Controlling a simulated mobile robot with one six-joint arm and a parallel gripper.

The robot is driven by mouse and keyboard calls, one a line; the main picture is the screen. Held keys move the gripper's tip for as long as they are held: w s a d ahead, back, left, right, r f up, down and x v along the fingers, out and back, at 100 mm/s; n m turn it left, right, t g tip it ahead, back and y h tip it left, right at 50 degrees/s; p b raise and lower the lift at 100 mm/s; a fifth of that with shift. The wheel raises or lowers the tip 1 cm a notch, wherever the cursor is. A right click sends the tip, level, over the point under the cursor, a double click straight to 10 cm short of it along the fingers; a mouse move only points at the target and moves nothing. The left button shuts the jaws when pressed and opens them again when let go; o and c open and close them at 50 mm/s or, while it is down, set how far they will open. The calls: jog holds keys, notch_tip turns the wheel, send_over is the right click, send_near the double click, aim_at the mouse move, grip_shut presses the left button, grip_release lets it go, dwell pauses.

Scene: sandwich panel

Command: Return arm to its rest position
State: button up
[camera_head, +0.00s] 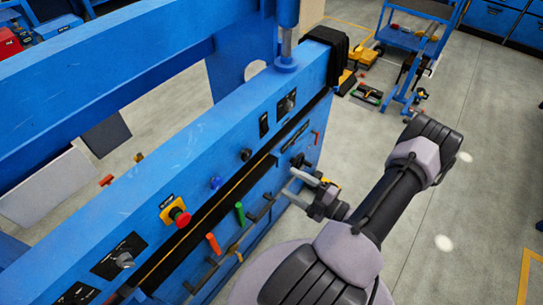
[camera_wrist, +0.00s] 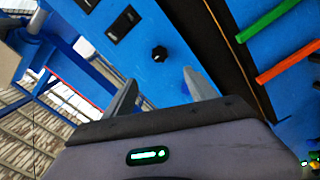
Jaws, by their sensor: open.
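My gripper (camera_head: 303,189) is in front of the right part of a blue machine panel (camera_head: 150,170). Its two fingers are apart with nothing between them, as the wrist view also shows (camera_wrist: 160,92). In the wrist view a black knob (camera_wrist: 160,54) on the panel shows beyond the gap between the fingers. My arm reaches in from the lower right, bent at the elbow. I cannot tell whether a fingertip touches the panel.
The panel carries a red emergency button (camera_head: 181,217), an orange handle (camera_head: 214,243) and a green handle (camera_head: 240,213). A black cloth (camera_head: 328,45) hangs over its far end. A blue cart (camera_head: 415,38) stands behind. The grey floor (camera_head: 480,170) at right is mostly clear.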

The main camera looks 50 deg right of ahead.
jog(key=w+a+r+n+g+y+b, duration=0.2)
jog(key=w+a+r+n+g+y, duration=0.4)
jog(key=n, duration=0.5)
jog(key=w+a+r+n+g+y+b, duration=0.2)
jog(key=a+r+n+g+y+b, duration=0.15)
jog(key=a+n, duration=0.65)
jog(key=s+a+r+n+g+h+b, duration=0.1)
jog(key=a+n, duration=0.4)
jog(key=n, duration=0.6)
jog(key=s+a+r+n+h+b, duration=0.3)
jog(key=s+a+r+n+h, duration=0.1)
jog(key=n, duration=0.7)
jog(key=s+a+r+n+g+h+b, duration=0.1)
jog(key=s+a+r+n+h+b, duration=0.1)
jog(key=a+n, duration=0.4)
notch_tip(320, 180, up, 2)
jog(key=s+n+h, duration=0.1)
jog(key=n+h, duration=0.1)
jog(key=n, duration=0.3)
jog(key=shift+a+g, duration=0.3)
jog(key=shift+g, duration=0.05)
jog(key=shift+s, duration=0.1)
